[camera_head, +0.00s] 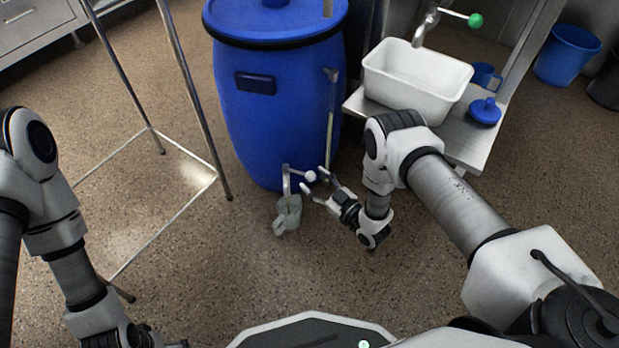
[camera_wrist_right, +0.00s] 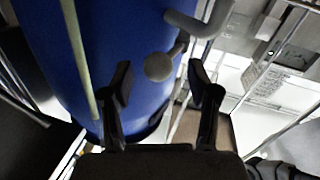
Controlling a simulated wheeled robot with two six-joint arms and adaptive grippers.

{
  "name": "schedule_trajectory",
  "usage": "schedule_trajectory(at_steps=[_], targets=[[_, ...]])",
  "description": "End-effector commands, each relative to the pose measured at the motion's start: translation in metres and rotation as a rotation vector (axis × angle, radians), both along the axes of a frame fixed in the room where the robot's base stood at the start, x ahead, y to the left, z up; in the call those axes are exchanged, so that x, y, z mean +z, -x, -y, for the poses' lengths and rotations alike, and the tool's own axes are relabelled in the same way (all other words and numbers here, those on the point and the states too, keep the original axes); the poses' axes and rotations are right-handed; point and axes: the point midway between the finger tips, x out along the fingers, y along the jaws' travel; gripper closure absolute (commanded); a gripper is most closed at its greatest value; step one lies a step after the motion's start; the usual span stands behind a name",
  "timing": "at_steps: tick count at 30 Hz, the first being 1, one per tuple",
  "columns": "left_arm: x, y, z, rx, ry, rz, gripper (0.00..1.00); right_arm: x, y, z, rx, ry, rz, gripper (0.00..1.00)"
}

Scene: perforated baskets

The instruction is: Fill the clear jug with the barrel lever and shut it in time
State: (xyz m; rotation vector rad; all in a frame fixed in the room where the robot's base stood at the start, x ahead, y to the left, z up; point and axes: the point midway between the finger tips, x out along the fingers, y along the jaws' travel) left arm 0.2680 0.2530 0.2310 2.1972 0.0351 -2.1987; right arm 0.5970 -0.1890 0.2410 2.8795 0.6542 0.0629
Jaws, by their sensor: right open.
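The blue barrel (camera_head: 270,110) stands upright on the floor, with a grey tap (camera_head: 286,180) low on its front. The tap's lever ends in a pale ball (camera_head: 310,176), which shows as a grey ball (camera_wrist_right: 158,67) in the right wrist view. The clear jug (camera_head: 289,212), greenish and translucent, is below the tap; its fill level is too small to tell. My right gripper (camera_head: 313,185) is open around the ball's area, and its fingers (camera_wrist_right: 160,82) flank the ball in the wrist view with gaps. My left gripper (camera_head: 158,336) is mostly cut off at the bottom edge.
A metal bench (camera_head: 470,141) on the right bears a white basin (camera_head: 412,85), a blue mug (camera_head: 484,75) and a blue lid (camera_head: 485,111). A blue bucket (camera_head: 567,52) stands behind. A thin metal frame (camera_head: 180,200) stands at left. Floor in front is clear.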

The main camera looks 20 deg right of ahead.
Motion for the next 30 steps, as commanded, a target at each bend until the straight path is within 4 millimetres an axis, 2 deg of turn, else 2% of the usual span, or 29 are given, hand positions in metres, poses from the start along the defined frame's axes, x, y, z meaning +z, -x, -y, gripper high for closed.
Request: schedule_trajectory(at_steps=[1, 4, 12, 13, 15, 17, 18, 25, 30], targets=[[-0.009, 0.0, 0.0, 0.0, 0.0, 0.0, 0.0, -0.004, -0.008, -0.004, 0.0, 0.0, 0.002, 0.4], [-0.012, 0.0, 0.0, 0.0, 0.0, 0.0, 0.0, -0.002, -0.018, -0.009, 0.0, -0.001, 0.002, 0.4], [-0.011, 0.0, 0.0, 0.0, 0.0, 0.001, 0.0, 0.0, -0.022, -0.01, -0.001, 0.0, -0.001, 0.4], [-0.011, 0.0, 0.0, 0.0, 0.0, 0.001, 0.0, 0.0, -0.022, -0.01, -0.001, 0.0, -0.001, 0.47], [-0.011, 0.0, 0.0, 0.0, 0.0, 0.001, 0.0, 0.0, -0.022, -0.01, -0.001, 0.0, -0.001, 0.72], [-0.011, 0.0, 0.0, 0.0, 0.0, 0.001, 0.0, 0.0, -0.022, -0.01, -0.001, 0.0, -0.001, 0.93], [-0.011, 0.0, 0.0, 0.0, 0.0, 0.001, 0.0, 0.0, -0.022, -0.01, -0.001, 0.0, -0.001, 1.0], [-0.012, 0.0, 0.0, 0.001, 0.0, 0.001, 0.0, 0.0, -0.025, -0.008, 0.026, -0.001, 0.002, 1.0], [-0.02, -0.001, 0.0, 0.002, 0.0, 0.001, 0.0, -0.001, -0.036, 0.0, 0.17, 0.001, 0.008, 1.0]])
